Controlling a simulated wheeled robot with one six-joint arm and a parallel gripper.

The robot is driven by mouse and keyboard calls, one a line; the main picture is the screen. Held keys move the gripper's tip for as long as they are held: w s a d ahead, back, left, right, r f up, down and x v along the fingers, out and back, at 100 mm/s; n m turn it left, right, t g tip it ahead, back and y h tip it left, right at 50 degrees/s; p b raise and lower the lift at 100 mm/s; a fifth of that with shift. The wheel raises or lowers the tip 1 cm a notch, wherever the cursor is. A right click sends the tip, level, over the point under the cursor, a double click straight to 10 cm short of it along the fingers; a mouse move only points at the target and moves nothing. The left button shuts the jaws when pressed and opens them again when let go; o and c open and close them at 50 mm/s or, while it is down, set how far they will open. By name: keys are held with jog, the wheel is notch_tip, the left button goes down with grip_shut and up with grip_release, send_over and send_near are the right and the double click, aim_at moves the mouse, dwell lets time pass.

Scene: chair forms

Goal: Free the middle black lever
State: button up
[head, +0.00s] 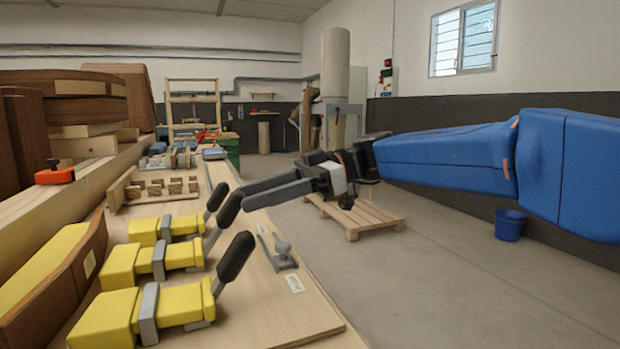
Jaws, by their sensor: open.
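Three yellow clamps with grey bands and black levers stand in a row on the wooden bench. The middle black lever (229,210) rises tilted to the right from the middle yellow clamp (178,258). The far black lever (217,196) and the near black lever (236,257) tilt the same way. My gripper (243,195) comes in from the right with open, grey fingers. In the picture its fingertips are right beside the middle lever's upper part. I cannot tell whether they are around it or touch it. Nothing shows held.
The bench (270,315) carries a grey metal fitting (284,252) right of the levers and a notched wooden rack (155,187) behind. A pallet (355,217) and a blue bucket (509,225) stand on the floor.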

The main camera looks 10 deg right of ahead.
jog(key=v, duration=1.5)
jog(key=shift+d, duration=0.35)
jog(key=shift+r, duration=0.15)
